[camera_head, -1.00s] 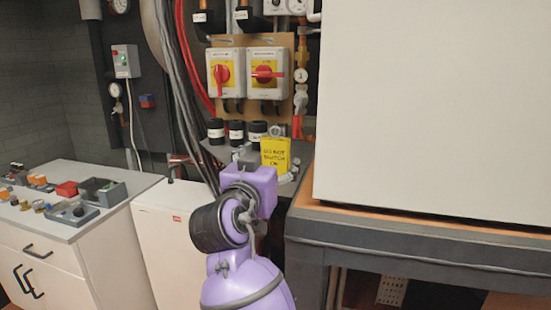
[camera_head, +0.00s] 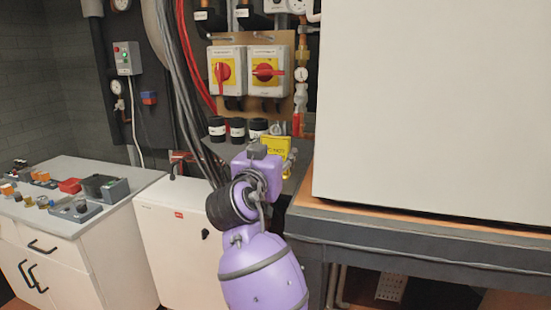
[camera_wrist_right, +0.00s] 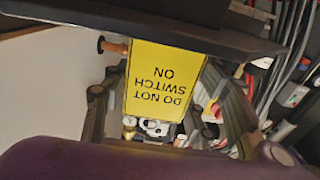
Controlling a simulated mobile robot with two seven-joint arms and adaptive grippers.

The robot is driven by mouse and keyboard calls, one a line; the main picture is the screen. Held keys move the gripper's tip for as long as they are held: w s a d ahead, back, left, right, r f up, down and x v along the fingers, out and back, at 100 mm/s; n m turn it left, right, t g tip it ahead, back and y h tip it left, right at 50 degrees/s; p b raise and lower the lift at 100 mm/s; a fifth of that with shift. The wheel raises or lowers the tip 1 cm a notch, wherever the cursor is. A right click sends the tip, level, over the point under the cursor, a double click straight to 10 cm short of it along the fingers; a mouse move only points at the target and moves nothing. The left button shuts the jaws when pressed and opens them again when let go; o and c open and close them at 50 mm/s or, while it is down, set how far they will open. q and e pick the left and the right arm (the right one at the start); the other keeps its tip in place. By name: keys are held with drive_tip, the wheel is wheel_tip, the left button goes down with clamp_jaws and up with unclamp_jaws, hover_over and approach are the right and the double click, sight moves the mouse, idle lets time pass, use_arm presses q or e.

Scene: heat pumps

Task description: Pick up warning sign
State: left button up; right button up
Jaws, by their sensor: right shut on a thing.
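The yellow warning sign (camera_head: 275,146) reads "DO NOT SWITCH ON". In the head view it shows just beyond my right gripper, and its lower part is hidden behind my purple wrist. In the right wrist view the sign (camera_wrist_right: 165,70) appears upside down, between the two grey fingers. My right gripper (camera_wrist_right: 168,92) is shut on it. In the head view the fingers of my right gripper (camera_head: 287,160) are mostly hidden by the wrist. My left gripper is in neither view.
Two red-and-yellow rotary switches (camera_head: 245,71) sit on the board behind, with several black padlock-like cylinders (camera_head: 237,130) below. A large white unit (camera_head: 435,100) on a grey bench (camera_head: 420,235) stands close on the right. A white cabinet (camera_head: 170,240) stands left of my arm.

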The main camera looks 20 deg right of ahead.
drive_tip(key=shift+r, duration=0.1)
wheel_tip(320, 180, up, 10)
drive_tip(key=shift+f, duration=0.1)
idle(0.3)
idle(0.4)
